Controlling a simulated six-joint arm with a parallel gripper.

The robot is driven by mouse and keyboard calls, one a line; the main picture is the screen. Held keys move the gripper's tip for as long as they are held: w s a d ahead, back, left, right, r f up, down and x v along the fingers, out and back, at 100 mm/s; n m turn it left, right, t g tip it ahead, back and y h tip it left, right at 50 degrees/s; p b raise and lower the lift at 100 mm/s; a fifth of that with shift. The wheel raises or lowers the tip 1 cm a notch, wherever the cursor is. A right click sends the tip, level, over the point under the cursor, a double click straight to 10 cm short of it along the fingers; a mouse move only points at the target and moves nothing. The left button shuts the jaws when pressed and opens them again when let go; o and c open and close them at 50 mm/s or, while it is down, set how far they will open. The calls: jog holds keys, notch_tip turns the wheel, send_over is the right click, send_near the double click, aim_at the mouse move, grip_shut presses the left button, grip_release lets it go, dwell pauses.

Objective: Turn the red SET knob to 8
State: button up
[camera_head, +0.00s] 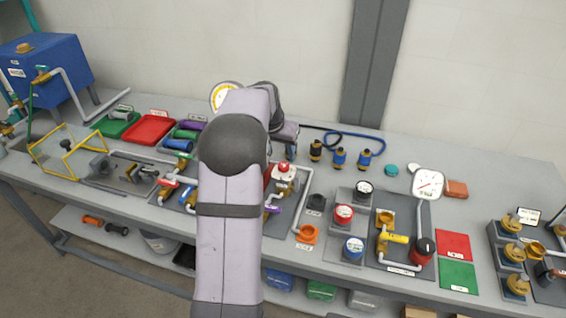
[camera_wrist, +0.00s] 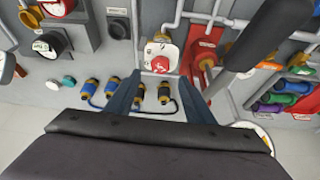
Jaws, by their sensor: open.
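A red knob (camera_head: 284,167) sits on a white plate just right of my arm in the head view. In the wrist view this red knob (camera_wrist: 160,64) shows on its white plate (camera_wrist: 172,50), just beyond and between my fingertips. Its scale and setting are too small to read. Another red-topped knob (camera_head: 344,212) stands on a grey block to the right; I cannot read which one is marked SET. My gripper (camera_wrist: 162,80) is open, with nothing seen between its fingers. In the head view my arm hides most of it.
A black knob (camera_head: 363,188) and a blue knob (camera_head: 353,246) share the grey block. Black and blue fittings (camera_head: 339,158) stand behind. Grey pipe (camera_head: 304,205) runs close to the white plate. A red bracket (camera_wrist: 205,50) stands beside the plate. The bench's back right is fairly clear.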

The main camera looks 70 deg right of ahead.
aim_at(284, 165)
jog(key=shift+f, duration=0.15)
jog(key=shift+p+x, duration=1.4)
jog(key=shift+x, duration=2.15)
jog(key=c, duration=1)
